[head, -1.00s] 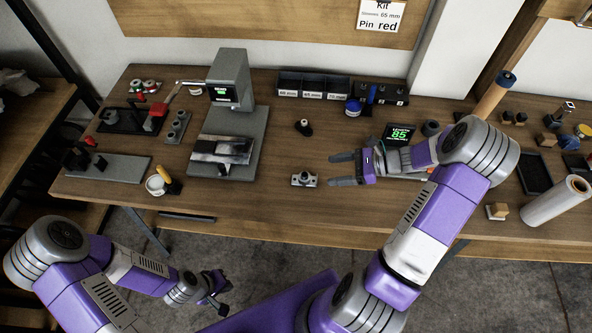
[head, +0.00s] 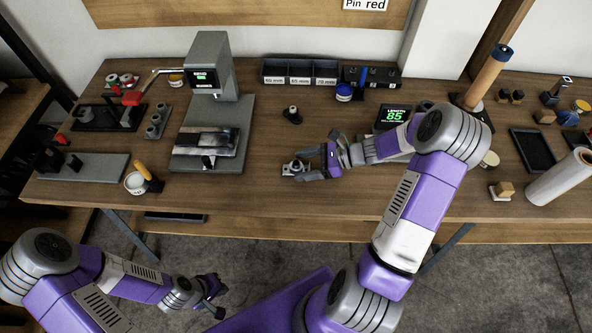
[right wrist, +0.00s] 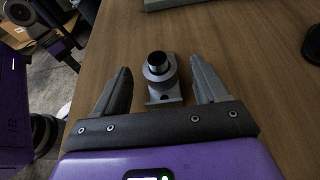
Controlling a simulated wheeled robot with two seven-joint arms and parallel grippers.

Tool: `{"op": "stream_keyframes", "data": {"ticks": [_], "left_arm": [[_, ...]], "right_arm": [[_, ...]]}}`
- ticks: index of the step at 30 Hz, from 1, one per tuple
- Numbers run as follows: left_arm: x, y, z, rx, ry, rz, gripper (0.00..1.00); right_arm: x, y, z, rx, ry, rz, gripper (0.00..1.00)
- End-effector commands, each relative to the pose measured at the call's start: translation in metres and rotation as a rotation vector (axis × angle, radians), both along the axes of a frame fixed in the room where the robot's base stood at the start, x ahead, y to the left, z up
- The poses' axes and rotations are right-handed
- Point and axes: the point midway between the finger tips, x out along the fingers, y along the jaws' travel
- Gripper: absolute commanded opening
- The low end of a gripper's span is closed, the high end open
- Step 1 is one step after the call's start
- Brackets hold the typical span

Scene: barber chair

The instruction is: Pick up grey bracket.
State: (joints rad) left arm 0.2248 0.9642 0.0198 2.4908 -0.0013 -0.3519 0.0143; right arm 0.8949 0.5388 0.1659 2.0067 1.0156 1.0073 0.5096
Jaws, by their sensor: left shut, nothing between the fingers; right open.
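The grey bracket (head: 289,168) is a small block with a round dark-topped post, near the front edge of the wooden table. In the right wrist view the bracket (right wrist: 162,91) lies between my right fingers with a visible gap on each side. My right gripper (head: 303,165) is open and close around the bracket, its fingers pointing left in the head view. In the head view the fingers partly cover the bracket. My left gripper (head: 213,297) is shut and empty, low in front of the table, away from the bracket.
A grey press-like machine (head: 212,120) stands to the left of the bracket. A small black knob-like part (head: 291,114) stands behind it. A display reading 85 (head: 394,116) is right of that. Labelled bins (head: 300,72) line the back.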

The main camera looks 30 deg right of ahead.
Motion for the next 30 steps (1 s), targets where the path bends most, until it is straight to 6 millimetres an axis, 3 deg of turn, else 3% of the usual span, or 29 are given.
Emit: {"op": "stream_keyframes", "data": {"ticks": [9,22,30], "left_arm": [[-0.0001,0.0,-0.0015,0.0,0.0,0.0,0.0],[0.0,0.0,-0.0016,0.0,0.0,0.0,0.0],[0.0,0.0,0.0002,0.0,0.0,0.0,0.0]], "right_arm": [[0.0033,0.0049,-0.0019,-0.002,-0.001,-0.001,0.72],[0.0032,0.0047,-0.002,-0.002,-0.001,-0.001,0.07],[0.0034,0.0046,0.0025,-0.002,-0.002,-0.001,0.07]]}}
